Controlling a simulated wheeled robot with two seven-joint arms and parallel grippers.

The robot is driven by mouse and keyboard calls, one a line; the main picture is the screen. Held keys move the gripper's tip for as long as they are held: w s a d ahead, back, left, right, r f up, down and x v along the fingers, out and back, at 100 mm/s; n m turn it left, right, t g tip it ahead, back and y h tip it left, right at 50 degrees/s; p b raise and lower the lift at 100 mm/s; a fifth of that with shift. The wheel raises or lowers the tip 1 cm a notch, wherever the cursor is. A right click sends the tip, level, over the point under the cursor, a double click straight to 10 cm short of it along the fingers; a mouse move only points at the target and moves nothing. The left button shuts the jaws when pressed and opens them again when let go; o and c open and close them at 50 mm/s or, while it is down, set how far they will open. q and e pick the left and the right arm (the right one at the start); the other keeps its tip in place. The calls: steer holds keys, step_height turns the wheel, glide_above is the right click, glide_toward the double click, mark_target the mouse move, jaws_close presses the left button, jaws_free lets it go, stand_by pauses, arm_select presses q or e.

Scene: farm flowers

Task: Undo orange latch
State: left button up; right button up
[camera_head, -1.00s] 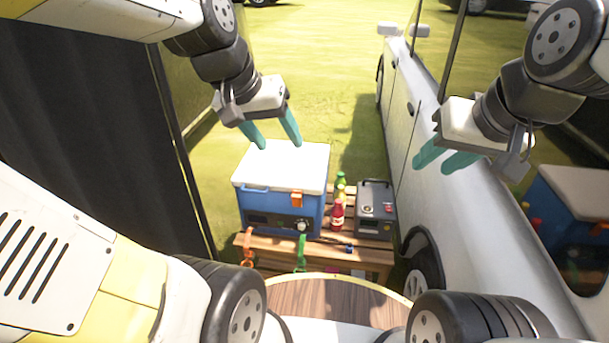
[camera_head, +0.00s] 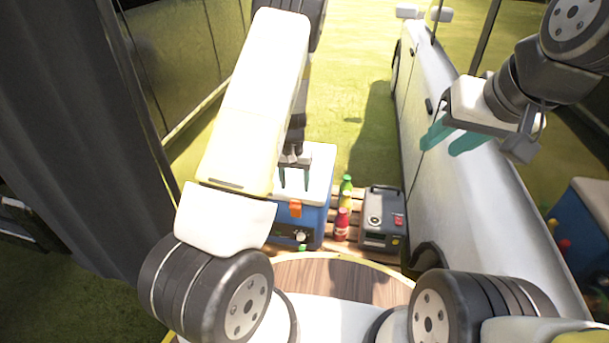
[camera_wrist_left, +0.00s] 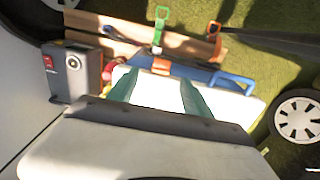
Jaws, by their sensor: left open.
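The orange latch (camera_head: 295,208) is on the front of a blue cooler (camera_head: 314,216) with a white lid (camera_head: 320,165), at its upper edge. In the left wrist view the latch (camera_wrist_left: 161,66) lies beyond my fingertips, roughly between them. My left gripper (camera_head: 295,187) is open and empty, above the lid and just behind the latch in the head view. Its teal fingers (camera_wrist_left: 160,88) show apart over the white lid in the wrist view. I cannot tell the exact height above the lid. My right gripper (camera_head: 446,148) is open and empty, beside the white car, far from the cooler.
A red bottle (camera_head: 342,225) and a green-capped bottle (camera_head: 346,190) stand right of the cooler, then a grey box (camera_head: 381,218). The white car (camera_head: 470,210) bounds the right. A dark curtain (camera_head: 70,130) hangs left. Green (camera_wrist_left: 157,28) and orange (camera_wrist_left: 213,30) straps or tools lie by the cooler's front.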

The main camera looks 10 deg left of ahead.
mark_target(295, 206)
arm_select(q)
steer(key=shift+w+a+f, duration=0.1)
steer(key=shift+w+f, duration=0.05)
steer(key=shift+f, duration=0.35)
steer(key=shift+w+a+f, duration=0.1)
steer(key=shift+f, duration=0.4)
step_height(295, 206, down, 7)
steer(key=shift+f, duration=0.15)
jaws_close()
stand_by(0.8)
